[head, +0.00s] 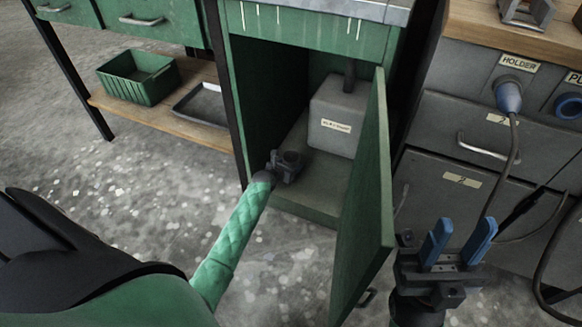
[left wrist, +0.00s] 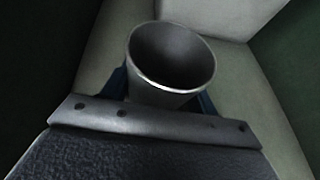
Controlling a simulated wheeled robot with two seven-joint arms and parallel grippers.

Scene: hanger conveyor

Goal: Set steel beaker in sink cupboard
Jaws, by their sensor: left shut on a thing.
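The steel beaker (left wrist: 170,90) is a grey metal cup, seen from above with its open mouth showing in the left wrist view. My left gripper (head: 284,168) is shut on it at the front opening of the sink cupboard (head: 264,100); in the head view the beaker (head: 292,157) is small and dark. Whether its base touches the cupboard floor cannot be told. The cupboard is green, with its door (head: 368,200) open on the right. My right gripper (head: 457,243), with blue fingers apart, is open and empty, right of the door.
A grey labelled box (head: 338,115) stands at the back right inside the cupboard, with bare floor in front and left of it. A green crate (head: 140,90) and a dark tray (head: 203,103) are on a shelf to the left. Grey drawers (head: 478,150) stand on the right.

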